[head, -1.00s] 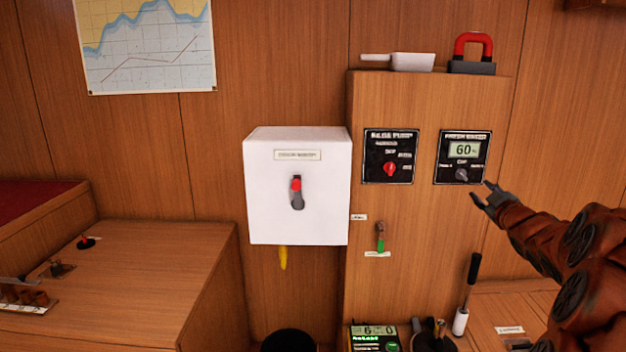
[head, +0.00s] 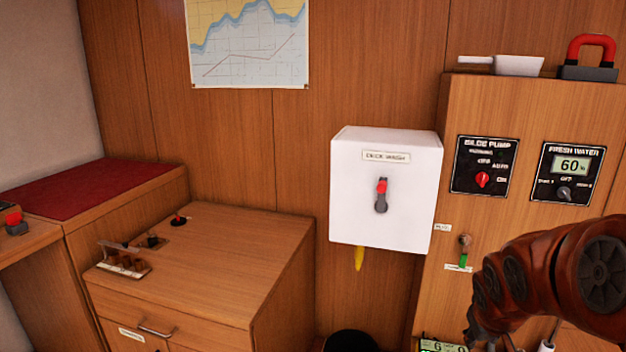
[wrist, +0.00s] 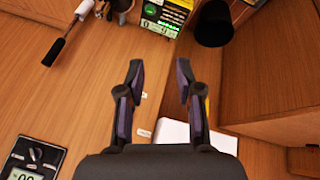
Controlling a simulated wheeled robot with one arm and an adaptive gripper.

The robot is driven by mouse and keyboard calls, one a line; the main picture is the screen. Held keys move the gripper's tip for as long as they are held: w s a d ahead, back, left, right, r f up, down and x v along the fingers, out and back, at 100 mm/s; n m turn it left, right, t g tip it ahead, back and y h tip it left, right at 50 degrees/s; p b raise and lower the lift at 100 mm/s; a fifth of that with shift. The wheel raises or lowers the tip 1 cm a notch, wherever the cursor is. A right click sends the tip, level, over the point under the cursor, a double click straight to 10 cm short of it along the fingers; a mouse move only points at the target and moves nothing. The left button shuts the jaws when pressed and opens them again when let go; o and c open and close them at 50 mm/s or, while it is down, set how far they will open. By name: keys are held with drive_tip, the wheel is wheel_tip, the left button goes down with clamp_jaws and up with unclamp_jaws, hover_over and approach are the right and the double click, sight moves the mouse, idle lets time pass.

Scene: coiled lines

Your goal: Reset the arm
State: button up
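My arm shows at the lower right of the head view, red-brown and folded, in front of the wooden panel cabinet (head: 532,105). Its end runs down to the bottom edge there, and the fingers cannot be made out. In the wrist view my gripper (wrist: 158,72) has its two dark fingers apart with nothing between them. Beyond the fingers are the wooden panel face and a green-lit display unit (wrist: 166,16).
A white deck wash box (head: 385,205) with a red-tipped lever hangs on the wall. The bilge pump panel (head: 482,166) and fresh water panel (head: 567,174) are on the cabinet. A wooden counter (head: 230,240) stands left. A black round bin (wrist: 213,22) shows in the wrist view.

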drive_tip(key=s+a+f+g+y, duration=0.1)
drive_tip(key=s+a+g, duration=0.2)
drive_tip(key=s+a, duration=0.45)
drive_tip(key=s+a+f+g+y, duration=0.15)
drive_tip(key=s+a, duration=0.25)
drive_tip(key=s, duration=0.6)
drive_tip(key=s+a+f+g+y, duration=0.1)
drive_tip(key=s+a+g, duration=0.2)
drive_tip(key=s+a, duration=0.35)
drive_tip(key=s+p+v, duration=0.2)
drive_tip(key=p+v, duration=0.7)
drive_tip(key=s+r+p+v, duration=0.1)
drive_tip(key=s+p+v, duration=0.1)
drive_tip(key=p+v, duration=0.6)
drive_tip(key=shift+s+d+r+t+p, duration=0.35)
drive_tip(key=shift+r+t, duration=0.1)
drive_tip(key=shift+r, duration=0.3)
